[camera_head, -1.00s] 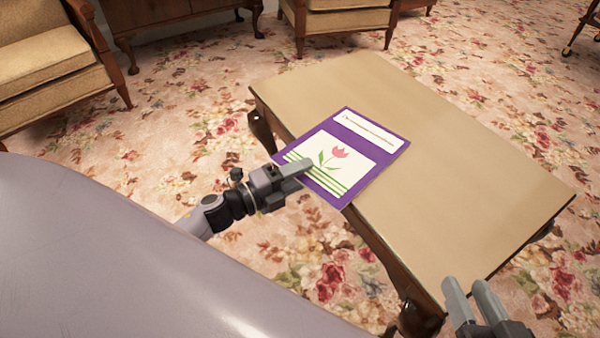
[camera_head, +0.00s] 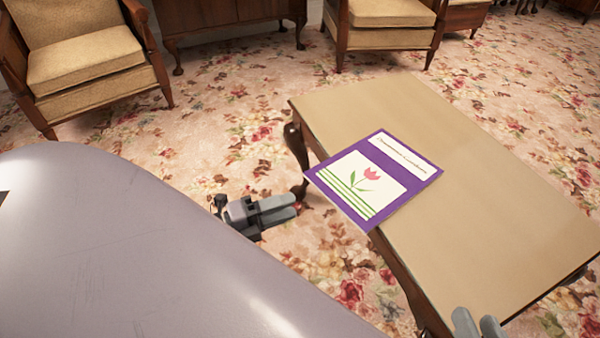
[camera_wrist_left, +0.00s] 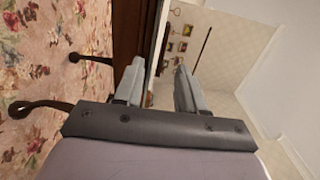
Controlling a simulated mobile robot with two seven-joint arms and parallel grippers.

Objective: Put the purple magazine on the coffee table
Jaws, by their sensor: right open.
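The purple magazine (camera_head: 408,193), with a pink tulip, green stripes and a white title strip, lies on the coffee table (camera_head: 490,170). Its near-left part juts out over the table's edge. My left gripper (camera_head: 283,208) is open and empty, to the left of the magazine and apart from it. In the left wrist view its two fingers (camera_wrist_left: 157,85) stand apart with nothing between them. My right gripper (camera_head: 477,322) is open at the bottom, by the table's near edge, and only its fingertips show.
Armchairs (camera_head: 85,60) and (camera_head: 388,22) and a wooden cabinet (camera_head: 225,15) stand at the back. Flowered carpet (camera_head: 215,110) lies clear between them and the table. The rest of the tabletop is bare. My pale body fills the lower left.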

